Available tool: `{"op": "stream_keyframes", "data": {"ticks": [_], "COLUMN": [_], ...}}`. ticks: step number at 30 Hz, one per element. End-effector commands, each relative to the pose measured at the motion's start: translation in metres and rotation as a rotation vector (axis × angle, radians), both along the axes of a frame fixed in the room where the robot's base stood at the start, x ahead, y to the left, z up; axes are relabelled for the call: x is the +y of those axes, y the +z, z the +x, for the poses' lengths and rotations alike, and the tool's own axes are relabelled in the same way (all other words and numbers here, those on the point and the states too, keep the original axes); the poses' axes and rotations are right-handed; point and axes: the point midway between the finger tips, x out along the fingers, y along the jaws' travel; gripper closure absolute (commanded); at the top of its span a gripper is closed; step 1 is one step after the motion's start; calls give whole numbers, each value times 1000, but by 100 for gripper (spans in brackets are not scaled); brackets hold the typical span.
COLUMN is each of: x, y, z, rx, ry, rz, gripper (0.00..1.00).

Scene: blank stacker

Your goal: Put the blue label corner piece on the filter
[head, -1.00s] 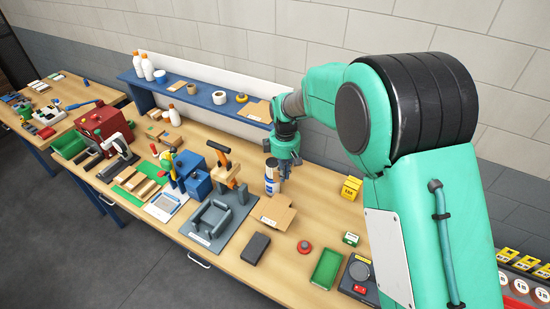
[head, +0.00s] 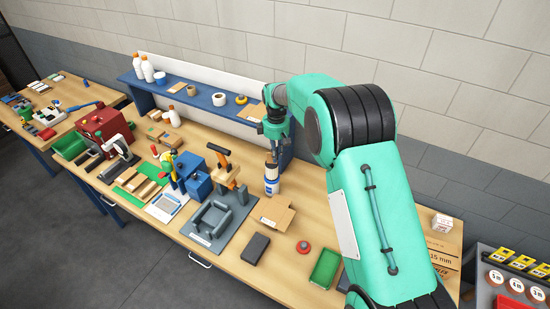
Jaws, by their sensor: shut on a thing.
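A white cylinder with a blue label (head: 271,185), which looks like the filter, stands upright on the bench at the foot of the blue shelf. My gripper (head: 274,156) points down directly over its top. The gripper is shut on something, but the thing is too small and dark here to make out. I cannot tell whether it touches the cylinder's top. I cannot pick out the blue label corner piece for certain.
A cardboard piece (head: 278,216), a dark block (head: 255,247), a red knob (head: 303,246) and a green tray (head: 326,267) lie in front. A grey fixture (head: 212,220) and an orange-handled press (head: 226,170) stand left. The blue shelf (head: 200,98) runs behind. My arm covers the right.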

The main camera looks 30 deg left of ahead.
Motion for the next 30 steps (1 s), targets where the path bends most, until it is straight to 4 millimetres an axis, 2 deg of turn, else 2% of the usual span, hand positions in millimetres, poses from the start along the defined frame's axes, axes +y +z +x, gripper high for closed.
{"op": "stream_keyframes", "data": {"ticks": [6,23,30], "x": [8,13,12], "y": [0,-3,-30], "z": [9,15,14], "rx": [0,1,2], "ry": [0,0,0], "rz": [0,0,-1], "gripper": [100,100,100]}}
